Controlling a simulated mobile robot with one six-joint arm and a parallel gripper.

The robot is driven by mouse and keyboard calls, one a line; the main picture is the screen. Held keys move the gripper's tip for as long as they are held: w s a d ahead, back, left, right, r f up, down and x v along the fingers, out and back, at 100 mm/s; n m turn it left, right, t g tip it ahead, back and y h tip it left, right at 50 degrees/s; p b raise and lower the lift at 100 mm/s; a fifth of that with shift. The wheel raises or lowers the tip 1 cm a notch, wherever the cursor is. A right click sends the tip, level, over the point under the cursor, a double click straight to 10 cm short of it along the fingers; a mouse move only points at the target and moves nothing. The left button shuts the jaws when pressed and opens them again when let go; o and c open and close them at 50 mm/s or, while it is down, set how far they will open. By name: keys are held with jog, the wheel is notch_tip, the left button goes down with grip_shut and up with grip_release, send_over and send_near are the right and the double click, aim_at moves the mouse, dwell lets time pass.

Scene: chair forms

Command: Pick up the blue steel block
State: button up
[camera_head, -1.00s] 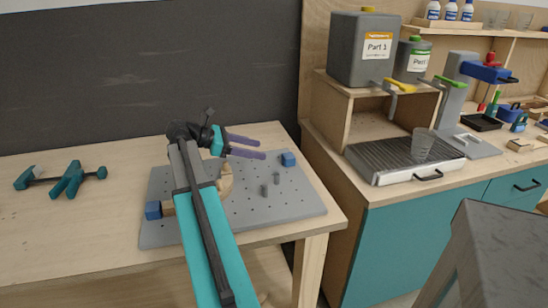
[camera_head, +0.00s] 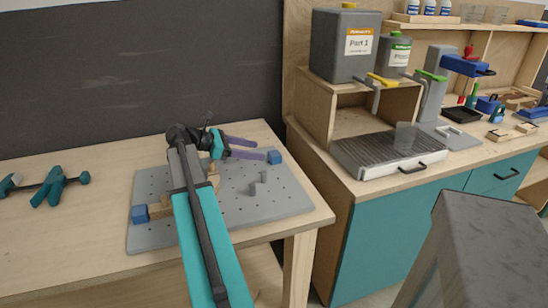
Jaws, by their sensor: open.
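A blue block (camera_head: 274,157) sits at the far right edge of the grey perforated plate (camera_head: 290,200). A second blue block (camera_head: 140,214) sits at the plate's left edge, beside a small wooden block (camera_head: 160,210). My gripper (camera_head: 261,149) is open, its two purple fingers pointing right towards the far right block. The fingertips look very near that block; I cannot tell whether they touch it or how their height compares. My arm crosses the plate and hides part of it and of a curved wooden piece (camera_head: 213,174).
Two short grey pegs (camera_head: 253,188) stand on the plate near the far right block. A teal clamp (camera_head: 48,186) lies on the table at left. A dark wall runs behind. A teal cabinet (camera_head: 390,240) with a ribbed tray and grey containers stands at right.

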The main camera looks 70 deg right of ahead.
aim_at(274, 153)
jog(key=shift+x, duration=1.7)
jog(key=shift+p+x, duration=0.6)
jog(key=shift+x, duration=1.95)
grip_shut()
jog(key=shift+r, duration=0.2)
notch_tip(274, 153, up, 18)
jog(key=b, duration=0.1)
jog(key=shift+f, duration=0.15)
